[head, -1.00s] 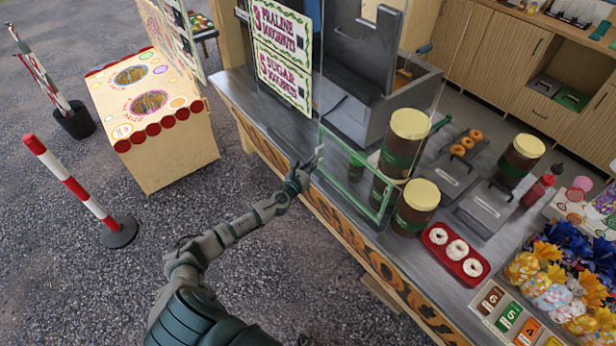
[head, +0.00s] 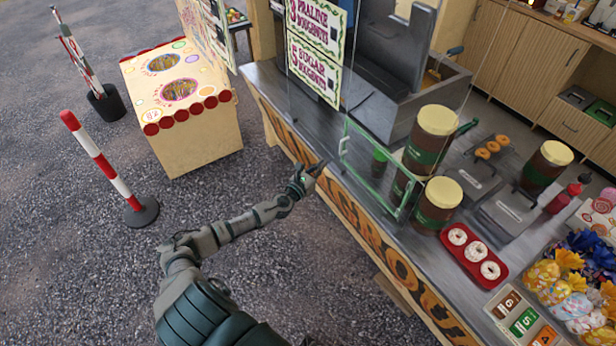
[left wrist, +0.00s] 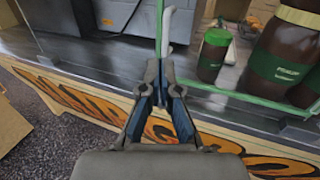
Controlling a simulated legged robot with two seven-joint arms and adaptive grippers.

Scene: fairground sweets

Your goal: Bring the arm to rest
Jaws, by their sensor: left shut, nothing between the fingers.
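My left gripper (head: 318,169) is shut and empty. It is in front of the stall counter's near edge, left of a small green-framed glass panel (head: 345,150). In the left wrist view its fingers (left wrist: 160,68) are together, with the counter front behind them. A pale upright piece (left wrist: 167,30) shows just past the fingertips beside a green bar; I cannot tell whether the fingers touch it. My left arm reaches in from the bottom over the gravel. My right gripper is not in view.
The counter (head: 290,115) holds a green-lidded jar (head: 379,163), brown jars with yellow lids (head: 437,200) and a red tray of doughnuts (head: 461,253). A red-and-white post (head: 100,165) and a sweet-coloured box stand (head: 195,140) are at left. Gravel between them and the counter is open.

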